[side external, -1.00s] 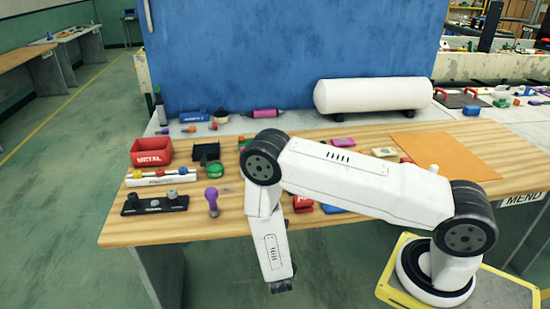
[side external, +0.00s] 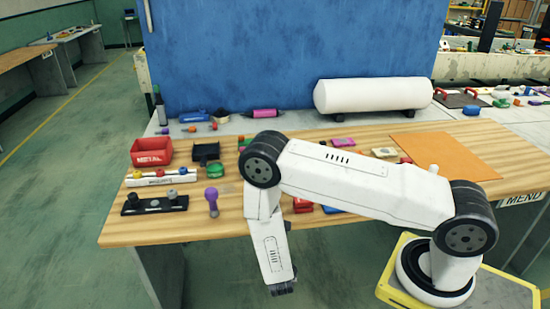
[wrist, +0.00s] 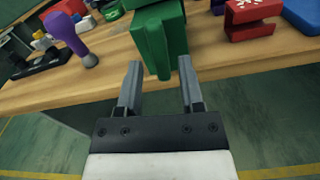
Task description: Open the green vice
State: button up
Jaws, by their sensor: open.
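The green vice (wrist: 158,40) is at the front edge of the wooden bench, top middle of the wrist view. Its narrower lower part hangs in front of the edge and appears between my two fingertips. My gripper (wrist: 159,66) is open and empty, one finger to each side of that part in the picture. I cannot tell whether either finger touches it. In the side external view my gripper (side external: 284,290) is low in front of the bench, and my arm hides the vice there.
A purple-handled tool (wrist: 68,33) stands left of the vice. A red block (wrist: 250,18) and a blue piece (wrist: 302,14) lie to its right. A red bin (side external: 151,153) and a black rack (side external: 155,203) are on the bench's left. The floor before the bench is clear.

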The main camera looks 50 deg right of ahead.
jog(key=shift+x, duration=1.05)
grip_shut()
jog(key=shift+n, duration=0.3)
dwell(0.9)
grip_release()
jog(key=shift+s+a, duration=0.1)
jog(key=shift+v, duration=2.9)
